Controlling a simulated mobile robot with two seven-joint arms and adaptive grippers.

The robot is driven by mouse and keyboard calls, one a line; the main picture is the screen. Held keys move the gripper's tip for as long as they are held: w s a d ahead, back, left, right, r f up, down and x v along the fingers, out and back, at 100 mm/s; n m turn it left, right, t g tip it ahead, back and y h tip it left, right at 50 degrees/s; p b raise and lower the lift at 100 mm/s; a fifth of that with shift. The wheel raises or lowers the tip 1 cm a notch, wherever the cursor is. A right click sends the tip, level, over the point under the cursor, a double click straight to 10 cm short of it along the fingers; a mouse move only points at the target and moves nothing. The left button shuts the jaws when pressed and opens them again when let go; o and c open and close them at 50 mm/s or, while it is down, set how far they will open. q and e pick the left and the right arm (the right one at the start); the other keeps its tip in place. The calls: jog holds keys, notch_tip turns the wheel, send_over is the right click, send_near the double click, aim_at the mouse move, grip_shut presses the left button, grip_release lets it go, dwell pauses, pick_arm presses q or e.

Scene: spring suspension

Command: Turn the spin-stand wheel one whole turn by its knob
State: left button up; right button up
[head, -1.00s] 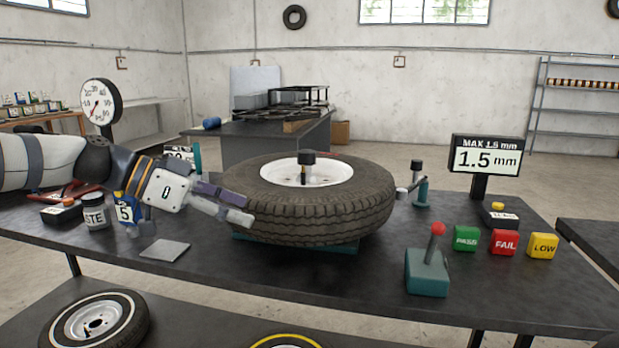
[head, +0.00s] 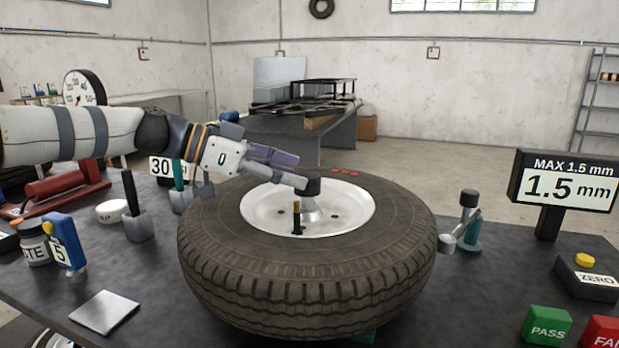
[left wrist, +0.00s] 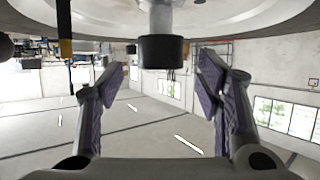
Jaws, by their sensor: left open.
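The wheel is a dark tyre (head: 310,275) on a white rim (head: 262,215), lying flat on its stand. A slim black peg with a yellow top (head: 297,217), perhaps the knob, stands nearer me. My left gripper (head: 299,179) is open over the rim, its fingertips at the black cap. In the left wrist view the cap (left wrist: 163,51) shows between the spread fingers, with no clear contact. The yellow-and-black peg (left wrist: 65,28) is outside them to the left. My right gripper is not in view.
A small teal gauge stand (head: 468,225) is close to the tyre's right side. A 1.5 mm display (head: 563,182), a ZERO button box (head: 587,277) and a green PASS block (head: 547,326) are further right. Tools, a jar and a metal plate (head: 104,312) lie left.

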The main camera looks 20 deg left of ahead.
aim_at(304, 176)
pick_arm(q)
jog(key=shift+x, duration=1.95)
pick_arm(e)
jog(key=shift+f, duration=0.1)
pick_arm(q)
jog(key=shift+r, duration=0.1)
